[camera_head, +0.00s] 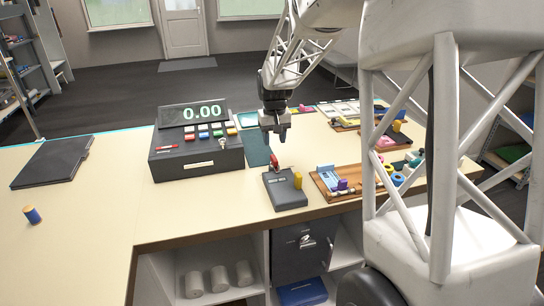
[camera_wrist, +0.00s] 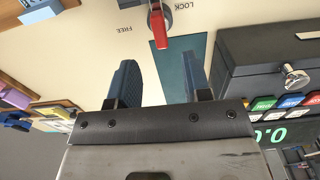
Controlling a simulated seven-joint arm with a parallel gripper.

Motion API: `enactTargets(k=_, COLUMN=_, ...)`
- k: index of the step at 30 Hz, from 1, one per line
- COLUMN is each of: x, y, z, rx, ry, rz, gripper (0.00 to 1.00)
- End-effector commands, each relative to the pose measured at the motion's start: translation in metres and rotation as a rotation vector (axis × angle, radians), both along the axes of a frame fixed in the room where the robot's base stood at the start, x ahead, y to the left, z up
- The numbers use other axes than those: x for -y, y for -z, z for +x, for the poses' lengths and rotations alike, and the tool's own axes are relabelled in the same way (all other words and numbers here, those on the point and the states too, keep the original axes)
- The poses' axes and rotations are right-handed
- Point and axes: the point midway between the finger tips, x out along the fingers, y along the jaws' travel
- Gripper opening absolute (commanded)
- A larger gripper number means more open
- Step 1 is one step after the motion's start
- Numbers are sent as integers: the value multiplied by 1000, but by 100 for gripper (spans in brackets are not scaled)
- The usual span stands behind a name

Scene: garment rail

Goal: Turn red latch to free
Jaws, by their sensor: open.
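The red latch (camera_wrist: 159,30) shows at the top of the wrist view. It hangs from a round pivot, its free end pointing toward my gripper, between the upside-down words FREE on the left and LOCK on the right. In the head view the red latch (camera_head: 274,160) is small, at the back of a dark grey box (camera_head: 287,193). My gripper (camera_wrist: 158,78) is open and empty, its two dark fingers apart, with the latch beyond the gap and not between them. In the head view my gripper (camera_head: 275,137) is above and behind the latch.
A black cash register (camera_head: 192,160) with coloured keys stands left of the box. A wooden tray (camera_head: 322,193) with small parts lies to the right, with more trays behind it. A blue-green mat (camera_wrist: 180,65) lies below my fingers. The left counter is mostly clear.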

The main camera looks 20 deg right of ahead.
Motion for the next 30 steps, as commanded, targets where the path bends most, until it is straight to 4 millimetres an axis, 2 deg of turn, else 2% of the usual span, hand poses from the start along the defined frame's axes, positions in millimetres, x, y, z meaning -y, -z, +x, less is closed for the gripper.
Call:
enactTargets(k=5, x=1, y=4, z=7, rx=-2, ry=0, rz=0, gripper=45)
enactTargets(k=19, x=1, y=9, z=6, rx=-3, ry=0, rz=0, gripper=45)
enactTargets(k=30, x=1, y=44, z=6, rx=-5, ry=0, rz=0, gripper=45)
